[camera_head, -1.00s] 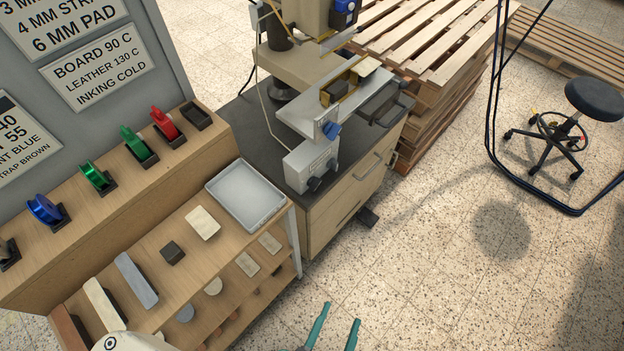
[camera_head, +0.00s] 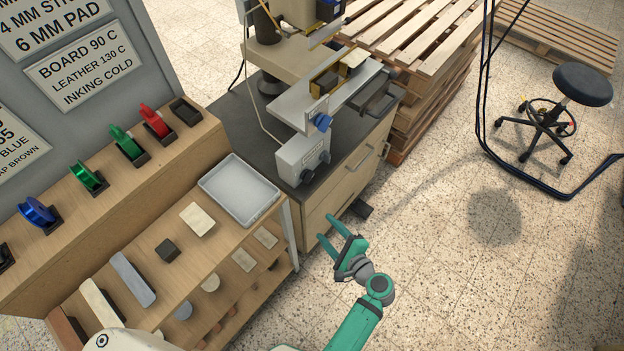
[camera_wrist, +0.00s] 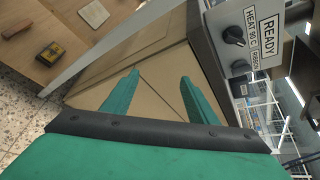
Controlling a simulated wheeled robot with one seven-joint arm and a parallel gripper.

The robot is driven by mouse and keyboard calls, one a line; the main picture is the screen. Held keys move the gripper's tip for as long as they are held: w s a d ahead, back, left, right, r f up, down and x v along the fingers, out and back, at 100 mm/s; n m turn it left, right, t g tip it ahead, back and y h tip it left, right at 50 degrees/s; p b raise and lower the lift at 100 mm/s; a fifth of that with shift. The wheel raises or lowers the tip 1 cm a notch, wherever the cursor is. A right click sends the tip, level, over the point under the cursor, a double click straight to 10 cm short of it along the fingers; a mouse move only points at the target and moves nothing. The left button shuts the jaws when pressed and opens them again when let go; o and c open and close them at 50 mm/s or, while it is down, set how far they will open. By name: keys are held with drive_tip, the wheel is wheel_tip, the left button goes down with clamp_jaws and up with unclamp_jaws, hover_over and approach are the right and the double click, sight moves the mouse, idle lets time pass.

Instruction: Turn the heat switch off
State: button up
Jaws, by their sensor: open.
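The grey control box (camera_head: 304,158) stands on the dark top of the stamping machine's cabinet. It has two dark knobs on its front, one of them at the lower left (camera_head: 305,176). In the wrist view the box shows at the upper right, with a black knob (camera_wrist: 234,36) beside the "HEAT 90 C" label and another knob (camera_wrist: 240,67) by the "RIBBON" label. A "READY" label (camera_wrist: 267,23) is also there. My gripper (camera_head: 331,233) is open and empty, in front of the cabinet and below the box. Its teal fingers (camera_wrist: 158,88) point toward the cabinet front, apart from the knobs.
The stamping press (camera_head: 330,95) stands behind the box, with a blue knob (camera_head: 322,122). A grey tray (camera_head: 262,210) lies on the shelf to the left. Stacked pallets (camera_head: 425,95) stand behind right. A stool (camera_head: 583,85) is far right.

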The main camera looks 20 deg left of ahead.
sight(307, 176)
drive_tip(key=w+r+g+y, duration=0.2)
drive_tip(key=w+r+y, duration=0.4)
drive_tip(key=r, duration=0.6)
drive_tip(key=shift+n, duration=0.4)
drive_tip(key=x, duration=0.9)
drive_tip(key=shift+w+a+f, duration=0.2)
drive_tip(key=shift+w+f, duration=0.05)
drive_tip(key=shift+f, duration=0.05)
drive_tip(key=shift+c, duration=0.7)
drive_tip(key=c, duration=0.9)
